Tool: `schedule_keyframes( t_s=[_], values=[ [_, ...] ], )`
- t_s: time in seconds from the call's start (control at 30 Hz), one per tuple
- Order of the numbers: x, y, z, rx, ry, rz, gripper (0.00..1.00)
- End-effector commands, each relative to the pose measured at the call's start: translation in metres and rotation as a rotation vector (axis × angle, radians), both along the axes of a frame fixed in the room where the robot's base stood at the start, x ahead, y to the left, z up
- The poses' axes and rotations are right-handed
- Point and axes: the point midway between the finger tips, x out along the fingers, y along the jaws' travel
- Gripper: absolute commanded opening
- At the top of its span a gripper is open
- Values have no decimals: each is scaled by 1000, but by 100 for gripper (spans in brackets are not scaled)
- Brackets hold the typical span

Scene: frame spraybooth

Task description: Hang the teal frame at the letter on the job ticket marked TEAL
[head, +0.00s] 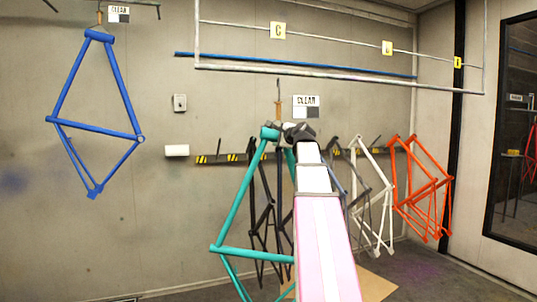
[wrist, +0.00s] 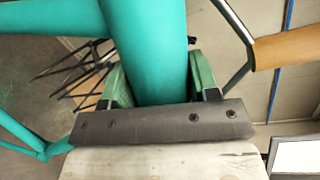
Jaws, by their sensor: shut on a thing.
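The teal frame (head: 234,214) hangs from my gripper in the middle of the head view, its top tube end at the jaws. My gripper (head: 287,132) is mostly hidden by my arm there. In the wrist view my gripper's green jaws (wrist: 156,88) are closed around a thick teal tube (wrist: 145,45). A rail carries yellow letter cards: one reads C (head: 278,31), while the middle card (head: 387,48) and right card (head: 458,62) are too small to read surely. I cannot pick out the job ticket.
A blue frame (head: 102,125) hangs at left below a CLEAR sign (head: 119,14). Another CLEAR sign (head: 306,105) is behind my gripper, beside a hook (head: 278,108). Black, white (head: 372,190) and orange frames (head: 425,190) hang along a striped wall rail (head: 208,159). A dark-framed window (head: 513,130) is at right.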

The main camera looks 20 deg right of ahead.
Motion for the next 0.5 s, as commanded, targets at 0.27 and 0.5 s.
schedule_keyframes(
  t_s=[0.27,0.5],
  values=[
    [-33,-26,65,1,-7,93,0],
    [-54,-35,96,2,-6,151,0]
  ],
)
